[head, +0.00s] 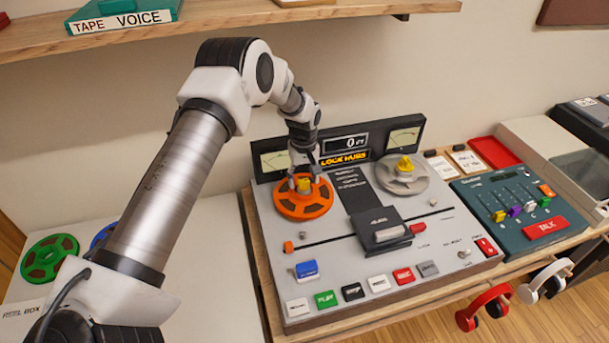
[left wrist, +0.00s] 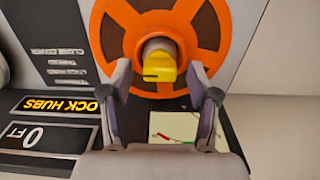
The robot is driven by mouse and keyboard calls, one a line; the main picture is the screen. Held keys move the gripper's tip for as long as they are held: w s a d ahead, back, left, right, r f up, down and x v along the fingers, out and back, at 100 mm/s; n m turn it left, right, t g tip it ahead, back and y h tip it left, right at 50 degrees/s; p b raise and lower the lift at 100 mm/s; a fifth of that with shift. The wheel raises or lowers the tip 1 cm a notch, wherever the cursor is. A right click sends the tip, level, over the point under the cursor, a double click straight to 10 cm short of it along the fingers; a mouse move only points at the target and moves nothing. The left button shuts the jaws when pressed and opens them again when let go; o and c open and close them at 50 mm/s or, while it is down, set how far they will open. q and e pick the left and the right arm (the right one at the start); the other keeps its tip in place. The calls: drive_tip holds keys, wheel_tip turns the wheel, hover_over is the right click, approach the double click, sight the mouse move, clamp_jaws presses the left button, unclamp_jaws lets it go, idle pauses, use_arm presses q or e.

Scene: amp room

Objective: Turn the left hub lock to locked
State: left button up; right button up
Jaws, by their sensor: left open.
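The left hub lock is a yellow knob (left wrist: 160,66) at the centre of the orange reel (head: 293,206) on the left of the tape machine. In the left wrist view the orange reel (left wrist: 182,20) lies behind the knob. My left gripper (head: 302,178) is over the knob from above. In the left wrist view its open fingers (left wrist: 160,95) stand on either side of the knob's near end, with gaps visible. The right hub lock (head: 405,163), also yellow, sits on the grey reel (head: 402,182). A "LOCK HUBS" sign (head: 344,158) is lit on the back panel. My right gripper is not in view.
A counter display (head: 345,142) and two meters stand behind the reels. The head block (head: 383,230) and several coloured keys are in front. A mixer (head: 515,205) is at the right. A wooden shelf (head: 240,18) hangs above my left arm. Green and blue reels lie at the left.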

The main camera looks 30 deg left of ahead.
use_arm(q)
drive_tip(key=shift+w+f, duration=0.2)
drive_tip(key=shift+f, duration=0.1)
drive_tip(key=shift+s+r, duration=0.3)
drive_tip(key=shift+s, duration=0.05)
drive_tip(key=c, duration=0.5)
drive_tip(key=shift+d, duration=0.1)
clamp_jaws()
